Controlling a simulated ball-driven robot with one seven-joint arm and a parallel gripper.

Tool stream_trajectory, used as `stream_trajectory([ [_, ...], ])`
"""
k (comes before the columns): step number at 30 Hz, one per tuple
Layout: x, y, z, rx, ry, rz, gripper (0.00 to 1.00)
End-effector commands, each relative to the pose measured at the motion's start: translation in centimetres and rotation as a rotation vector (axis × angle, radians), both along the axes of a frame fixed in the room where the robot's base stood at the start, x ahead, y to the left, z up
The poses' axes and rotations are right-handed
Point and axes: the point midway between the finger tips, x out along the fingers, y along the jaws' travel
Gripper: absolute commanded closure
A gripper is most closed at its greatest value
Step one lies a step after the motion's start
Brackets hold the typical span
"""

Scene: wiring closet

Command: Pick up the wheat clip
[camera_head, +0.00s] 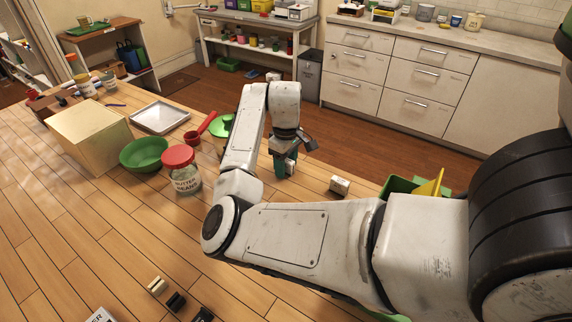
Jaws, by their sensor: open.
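A small wheat-coloured piece (157,286), which looks like the wheat clip, lies on the wooden table (110,230) near the front. It is too small to make out its jaws. My gripper (287,166) points down at the far side of the table, well behind and right of that piece. The gripper is open; its fingertips are partly hidden by my arm and by a dark teal shape, and I see nothing held. A small cream block (340,185) with a dark side lies on the table right of the gripper.
Two black pieces (176,301) (202,314) lie close beside the wheat piece. A red-lidded jar (186,177), green bowl (144,154), tan box (91,134) and white tray (160,117) stand at left. A green bin (400,185) is behind my arm.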

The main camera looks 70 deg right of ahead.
Motion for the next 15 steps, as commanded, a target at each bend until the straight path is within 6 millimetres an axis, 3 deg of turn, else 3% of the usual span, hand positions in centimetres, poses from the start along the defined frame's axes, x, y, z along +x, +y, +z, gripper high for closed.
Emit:
stream_trajectory([
  [2,0.01,0.00,0.02,0.000,0.000,0.000,0.47],
  [15,0.02,-0.01,0.07,0.000,0.000,0.000,0.88],
])
